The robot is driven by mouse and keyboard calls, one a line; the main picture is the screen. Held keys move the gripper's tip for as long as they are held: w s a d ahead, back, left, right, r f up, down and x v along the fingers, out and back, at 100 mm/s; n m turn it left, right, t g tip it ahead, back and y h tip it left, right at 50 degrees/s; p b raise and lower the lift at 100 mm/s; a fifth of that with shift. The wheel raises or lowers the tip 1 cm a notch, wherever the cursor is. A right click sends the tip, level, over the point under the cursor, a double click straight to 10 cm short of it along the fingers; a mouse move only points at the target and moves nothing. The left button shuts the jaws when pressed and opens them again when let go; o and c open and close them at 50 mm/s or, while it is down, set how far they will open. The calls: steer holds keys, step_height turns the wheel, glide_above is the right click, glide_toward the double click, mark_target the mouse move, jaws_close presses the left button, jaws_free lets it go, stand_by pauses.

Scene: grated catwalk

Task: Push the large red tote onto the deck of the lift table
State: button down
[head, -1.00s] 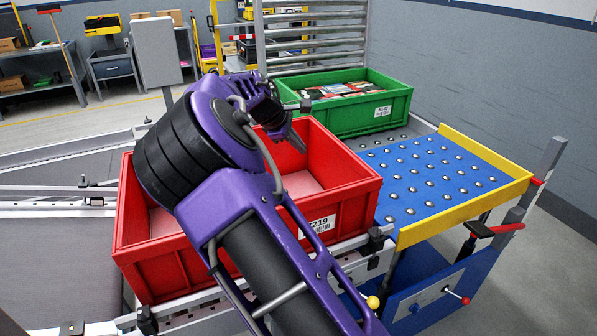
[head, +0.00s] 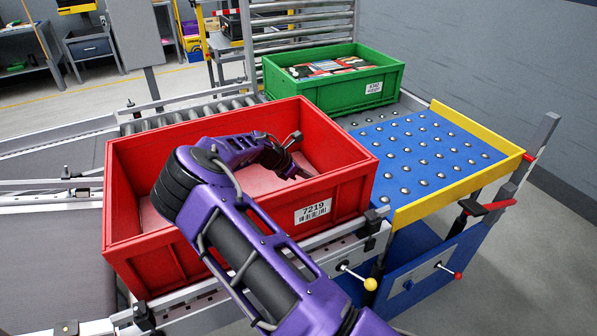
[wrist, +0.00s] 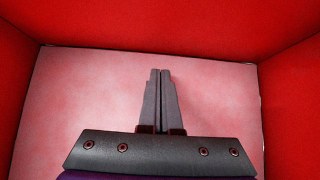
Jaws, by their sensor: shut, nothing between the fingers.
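The large red tote (head: 150,257), with a label reading 7219, stands upright on the conveyor at the left of the lift table. It looks empty. The lift table's blue deck (head: 412,150) with steel balls and yellow rims lies just right of the tote. My gripper (head: 304,174) reaches down inside the tote, near its right end wall. In the wrist view the gripper (wrist: 160,80) is shut and empty above the tote's pale red floor (wrist: 90,90), with red walls around it. Whether the fingers touch a wall cannot be told.
A green tote (head: 327,98) with books or packets stands at the back, behind the deck's left corner. A roller conveyor (head: 190,114) runs behind the red tote. A yellow-knobbed lever (head: 370,284) and a red-knobbed lever (head: 457,275) stick out in front. The blue deck is clear.

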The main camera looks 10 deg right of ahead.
mark_target(320, 172)
steer(key=shift+w+d+r, duration=0.1)
steer(key=shift+w+d, duration=0.15)
steer(key=shift+d, duration=0.6)
steer(key=shift+w+d+r, duration=0.1)
steer(key=shift+w+d, duration=0.15)
steer(key=shift+d, duration=0.55)
